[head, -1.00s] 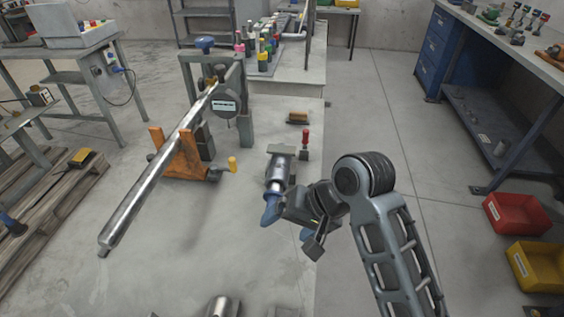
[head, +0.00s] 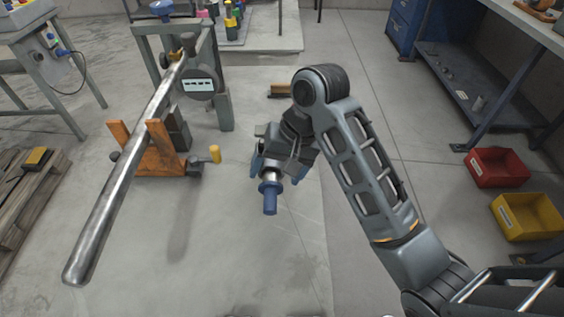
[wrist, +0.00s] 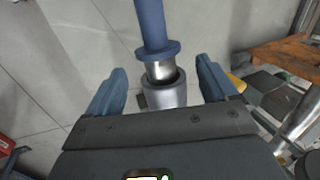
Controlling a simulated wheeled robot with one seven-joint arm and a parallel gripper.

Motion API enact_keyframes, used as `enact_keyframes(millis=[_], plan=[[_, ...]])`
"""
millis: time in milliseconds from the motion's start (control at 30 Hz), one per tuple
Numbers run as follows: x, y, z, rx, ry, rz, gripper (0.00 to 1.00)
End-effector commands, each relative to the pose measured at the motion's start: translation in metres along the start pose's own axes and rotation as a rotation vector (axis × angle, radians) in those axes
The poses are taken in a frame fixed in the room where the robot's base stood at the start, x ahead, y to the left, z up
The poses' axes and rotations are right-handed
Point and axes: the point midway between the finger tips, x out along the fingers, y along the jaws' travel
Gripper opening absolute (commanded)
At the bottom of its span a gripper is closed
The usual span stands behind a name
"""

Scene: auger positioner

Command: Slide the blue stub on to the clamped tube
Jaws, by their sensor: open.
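The blue stub (head: 270,203) has a round flange and a short bare metal part, and it sits in a grey cylinder. In the wrist view the stub (wrist: 152,28) points away, with the grey cylinder (wrist: 167,95) nearer the palm. My gripper (head: 279,172) is open, with its blue fingers to either side of the metal part and cylinder. The wrist view shows my gripper (wrist: 160,72) with gaps on both sides. The clamped tube (head: 120,190) is long, shiny and slanted, its near end free. It rests in an orange V-shaped stand (head: 158,155), far left of my gripper.
A yellow-topped knob (head: 214,153) is beside the orange stand. Red (head: 497,167) and yellow (head: 525,215) bins lie at right.

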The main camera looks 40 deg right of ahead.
Motion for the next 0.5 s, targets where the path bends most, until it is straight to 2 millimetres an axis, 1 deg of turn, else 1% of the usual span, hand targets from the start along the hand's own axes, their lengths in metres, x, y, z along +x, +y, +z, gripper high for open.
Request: enact_keyframes(millis=[33, 100, 200, 300, 500], plan=[[0.007, 0.001, 0.000, 0.001, -0.002, 0.001, 0.86], [0.015, 0.000, 0.001, 0.001, -0.003, 0.000, 0.86], [0.022, 0.000, 0.000, 0.001, -0.001, -0.001, 0.86], [0.026, 0.000, 0.000, 0.000, -0.001, 0.000, 0.86], [0.027, 0.000, 0.000, -0.001, -0.001, 0.000, 0.86]])
